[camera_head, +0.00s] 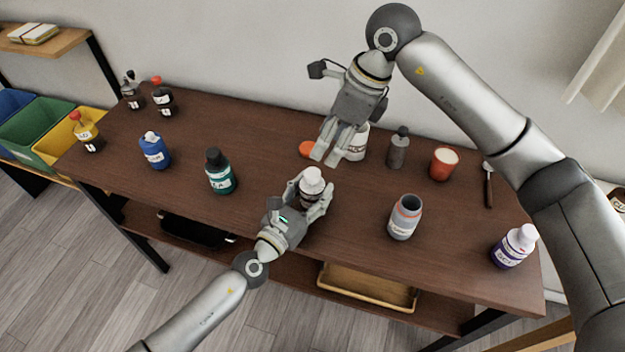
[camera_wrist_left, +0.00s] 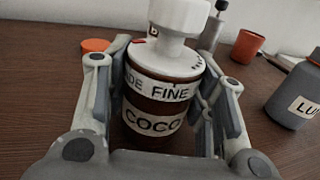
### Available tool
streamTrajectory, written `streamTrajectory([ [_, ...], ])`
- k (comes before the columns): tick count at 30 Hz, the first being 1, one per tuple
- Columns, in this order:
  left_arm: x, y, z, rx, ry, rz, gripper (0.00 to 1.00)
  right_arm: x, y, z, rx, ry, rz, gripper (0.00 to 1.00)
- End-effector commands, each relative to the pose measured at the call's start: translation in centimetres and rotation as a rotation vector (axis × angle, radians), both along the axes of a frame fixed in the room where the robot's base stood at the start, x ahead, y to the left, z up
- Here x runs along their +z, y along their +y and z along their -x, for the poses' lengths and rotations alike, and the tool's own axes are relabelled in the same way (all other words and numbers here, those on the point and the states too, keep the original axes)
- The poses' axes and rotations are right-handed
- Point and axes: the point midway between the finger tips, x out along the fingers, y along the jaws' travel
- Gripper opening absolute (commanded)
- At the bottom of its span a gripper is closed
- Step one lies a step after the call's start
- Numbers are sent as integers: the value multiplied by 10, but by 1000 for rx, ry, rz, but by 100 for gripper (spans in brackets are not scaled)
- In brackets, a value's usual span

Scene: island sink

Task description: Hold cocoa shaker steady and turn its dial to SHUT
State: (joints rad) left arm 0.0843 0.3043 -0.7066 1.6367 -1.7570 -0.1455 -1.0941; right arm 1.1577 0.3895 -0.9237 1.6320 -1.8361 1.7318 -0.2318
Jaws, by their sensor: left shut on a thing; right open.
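The cocoa shaker is a brown jar with a white dial top (camera_head: 312,181). It stands upright on the table; its label reads "COCO" in the left wrist view (camera_wrist_left: 152,122), with "FINE" on the band above. My left gripper (camera_head: 314,196) is shut around the jar's body, one finger on each side. A small red mark shows on the white collar, left of the knob. Whether the dial points at SHUT cannot be read. My right gripper (camera_head: 326,159) is open and empty, above and behind the shaker, pointing down.
A white labelled container (camera_head: 356,142) stands behind my right gripper, with an orange lid (camera_head: 306,149) beside it. A grey jar (camera_head: 404,217) stands to the right, a green bottle (camera_head: 219,172) to the left. A grey bottle (camera_head: 398,149) and orange cup (camera_head: 443,164) are farther back.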

Motion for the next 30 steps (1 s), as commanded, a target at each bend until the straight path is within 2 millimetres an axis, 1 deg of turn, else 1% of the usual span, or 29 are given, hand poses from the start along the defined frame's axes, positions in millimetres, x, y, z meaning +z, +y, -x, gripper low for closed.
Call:
streamTrajectory([
  [5,0,0,0,-1,0,0,23,8,17,0,-165,78,66,53],
  [9,0,0,0,0,0,0,23,14,28,-1,-362,139,145,53],
  [15,0,0,0,0,0,0,23,23,34,-4,-628,174,242,53],
  [18,0,0,0,0,0,0,23,26,35,-6,-721,177,269,53],
  [21,0,0,0,0,0,0,23,28,35,-7,-777,179,286,53],
  [23,0,0,0,0,0,0,23,27,35,-7,-795,178,291,53],
  [26,0,0,0,0,0,0,23,18,35,-7,-806,180,295,53],
  [29,0,0,0,-1,0,0,23,3,35,-6,-803,182,296,53],
  [30,0,0,0,-1,0,0,23,-5,35,-6,-803,182,294,53],
])
